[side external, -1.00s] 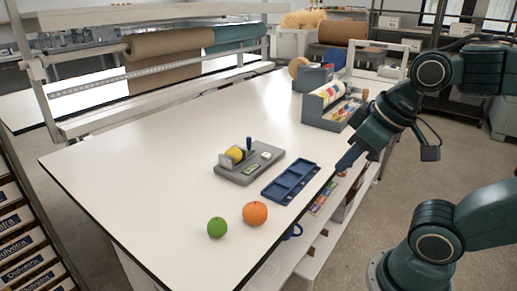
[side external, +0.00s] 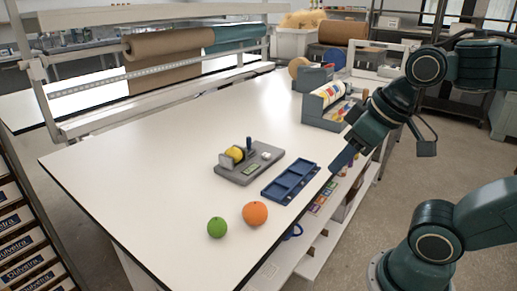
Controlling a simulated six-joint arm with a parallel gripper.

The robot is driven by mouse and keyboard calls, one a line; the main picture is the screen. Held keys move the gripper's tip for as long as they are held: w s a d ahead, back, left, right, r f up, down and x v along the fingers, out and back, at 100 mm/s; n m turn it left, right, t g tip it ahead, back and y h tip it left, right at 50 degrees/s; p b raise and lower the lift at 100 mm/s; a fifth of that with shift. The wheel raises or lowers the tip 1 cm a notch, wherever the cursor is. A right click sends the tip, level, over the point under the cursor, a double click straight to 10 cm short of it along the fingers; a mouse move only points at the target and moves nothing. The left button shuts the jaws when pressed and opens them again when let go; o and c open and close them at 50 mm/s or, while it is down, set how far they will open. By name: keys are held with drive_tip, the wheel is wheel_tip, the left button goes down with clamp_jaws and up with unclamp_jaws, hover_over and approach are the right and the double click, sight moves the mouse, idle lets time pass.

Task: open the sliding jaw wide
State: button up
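A small grey fixture (side external: 238,175) with a sliding jaw lies on the white table. A yellow round piece (side external: 235,153) sits in it, beside an upright blue peg or handle (side external: 249,144). A small white block (side external: 266,156) and a greenish display-like patch sit on its base. The jaw's exact gap is too small to tell. My gripper (side external: 336,166) is at the table's right edge, pointing down and left, to the right of the fixture and apart from it. Its fingers are too small and dark to show whether they are open.
A blue compartment tray (side external: 277,194) lies between the fixture and the table's right edge. An orange (side external: 255,213) and a green fruit (side external: 217,227) rest at the front. A grey dispenser with colored rolls (side external: 311,109) stands behind.

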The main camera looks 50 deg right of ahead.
drive_tip(key=w+d+r+m, duration=0.1)
drive_tip(key=w+d+r, duration=0.1)
drive_tip(key=w, duration=0.5)
drive_tip(key=w+d+r+m, duration=0.1)
drive_tip(key=w+d+r, duration=0.1)
drive_tip(key=w, duration=0.5)
drive_tip(key=m+g+h, duration=0.1)
approach(249, 137)
drive_tip(key=v, duration=0.3)
drive_tip(key=shift+a+r, duration=0.1)
drive_tip(key=shift+a, duration=0.05)
drive_tip(key=shift+w, duration=0.1)
drive_tip(key=shift+x, duration=6.85)
clamp_jaws()
